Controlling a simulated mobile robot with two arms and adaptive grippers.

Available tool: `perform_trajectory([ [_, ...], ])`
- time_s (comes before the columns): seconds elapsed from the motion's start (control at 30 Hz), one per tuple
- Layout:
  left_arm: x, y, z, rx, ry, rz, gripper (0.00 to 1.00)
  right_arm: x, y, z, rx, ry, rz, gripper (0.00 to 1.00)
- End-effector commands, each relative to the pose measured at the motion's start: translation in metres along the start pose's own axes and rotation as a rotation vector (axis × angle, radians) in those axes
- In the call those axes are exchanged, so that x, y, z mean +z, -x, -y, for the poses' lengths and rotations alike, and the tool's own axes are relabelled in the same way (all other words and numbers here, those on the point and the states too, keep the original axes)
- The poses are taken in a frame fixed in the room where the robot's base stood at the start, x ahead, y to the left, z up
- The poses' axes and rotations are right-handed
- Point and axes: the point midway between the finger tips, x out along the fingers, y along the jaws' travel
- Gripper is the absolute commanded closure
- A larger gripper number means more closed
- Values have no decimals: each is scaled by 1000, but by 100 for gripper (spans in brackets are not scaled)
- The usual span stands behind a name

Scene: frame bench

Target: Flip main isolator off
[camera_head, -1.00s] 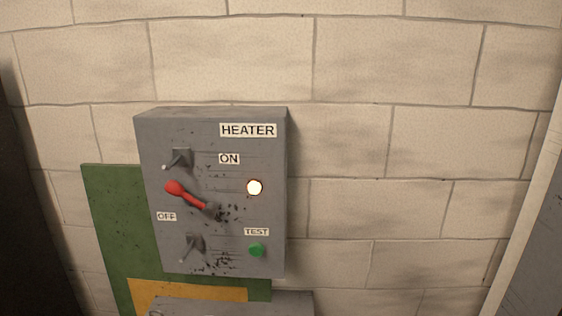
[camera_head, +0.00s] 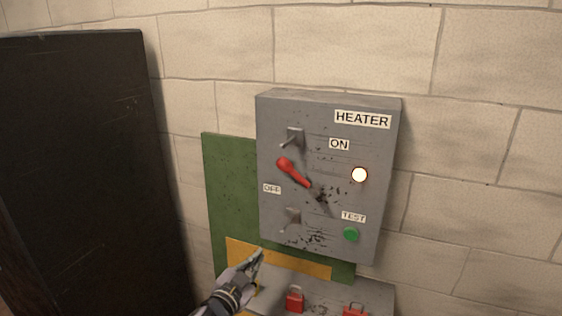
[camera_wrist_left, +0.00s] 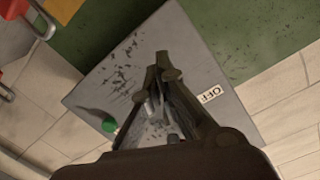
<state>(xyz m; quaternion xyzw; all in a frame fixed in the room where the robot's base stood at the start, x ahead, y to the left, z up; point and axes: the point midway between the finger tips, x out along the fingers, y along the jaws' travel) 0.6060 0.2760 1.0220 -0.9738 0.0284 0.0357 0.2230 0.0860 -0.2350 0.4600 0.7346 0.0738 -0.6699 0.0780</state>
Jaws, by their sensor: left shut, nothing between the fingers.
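The main isolator is a red-handled lever (camera_head: 292,172) on a grey box (camera_head: 385,205) labelled HEATER. The lever slants, its red end up and to the left, between the ON label (camera_head: 340,144) and the OFF label (camera_head: 271,188). The round lamp (camera_head: 360,174) is lit. My left gripper (camera_head: 258,258) is shut and empty, below the box's lower left corner and apart from the lever. In the left wrist view the shut fingers (camera_wrist_left: 163,62) point toward the box front, and the OFF label (camera_wrist_left: 211,94) shows beside them. The lever is hidden there. My right gripper is not in view.
A green board (camera_head: 228,190) with a yellow patch (camera_head: 300,264) is behind the box. A green TEST button (camera_head: 351,234) is at the box's lower right. Red items (camera_head: 295,298) sit on a grey surface below. A dark cabinet (camera_head: 80,150) stands at left.

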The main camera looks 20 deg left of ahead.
Motion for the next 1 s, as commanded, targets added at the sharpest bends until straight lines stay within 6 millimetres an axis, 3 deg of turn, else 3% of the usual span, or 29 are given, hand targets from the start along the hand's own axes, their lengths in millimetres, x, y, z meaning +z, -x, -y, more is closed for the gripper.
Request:
perform_trajectory([
  [0.03, -54, -1, 19, -13, -34, -119, 100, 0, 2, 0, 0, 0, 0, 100],
  [0.1, -118, 4, 35, -19, -75, -270, 100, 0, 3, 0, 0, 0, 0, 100],
  [0.2, -186, 18, 48, -15, -130, -441, 100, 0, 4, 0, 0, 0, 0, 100],
  [0.3, -226, 31, 53, -5, -170, -549, 100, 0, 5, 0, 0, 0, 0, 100],
  [0.43, -248, 37, 55, 2, -189, -601, 100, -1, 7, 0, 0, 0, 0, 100],
  [0.57, -258, 27, 55, 2, -189, -604, 100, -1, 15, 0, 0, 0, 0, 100],
  [1.0, -306, -47, 50, 2, -186, -599, 100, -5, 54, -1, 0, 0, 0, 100],
])
